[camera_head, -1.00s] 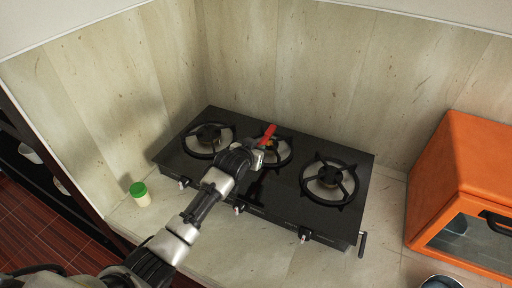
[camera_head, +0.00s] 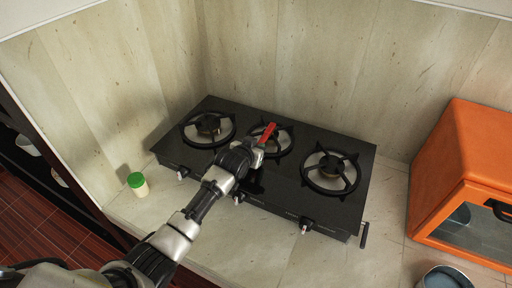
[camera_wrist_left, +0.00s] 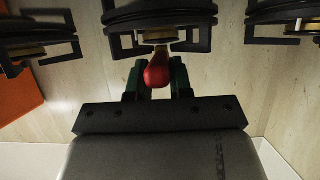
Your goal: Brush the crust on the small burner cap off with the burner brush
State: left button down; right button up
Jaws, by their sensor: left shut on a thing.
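The three-burner black stove (camera_head: 290,200) stands on the counter. Its middle burner (camera_head: 284,141) looks the smallest; its cap is largely hidden behind my gripper and the brush, and I cannot make out the crust. My left gripper (camera_head: 256,152) is over the front of this burner, shut on the red handle of the brush (camera_head: 266,133). In the left wrist view the rounded red handle end (camera_wrist_left: 157,74) sits between the fingers (camera_wrist_left: 156,80). The brush's far end is by the middle burner; I cannot tell whether it touches the cap. My right gripper is not in view.
A left burner (camera_head: 208,128) and a right burner (camera_head: 330,172) with raised black grates flank the middle one. A green-lidded shaker (camera_head: 138,186) stands left of the stove. An orange oven (camera_head: 470,160) and a pot (camera_head: 443,279) are at the right. Walls close off the back.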

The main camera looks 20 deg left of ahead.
pick_arm(q)
jog(key=shift+f, duration=0.25)
dwell(0.3)
jog(key=shift+w+d+r+b, duration=0.1)
jog(key=shift+w+b, duration=0.25)
jog(key=shift+b, duration=0.1)
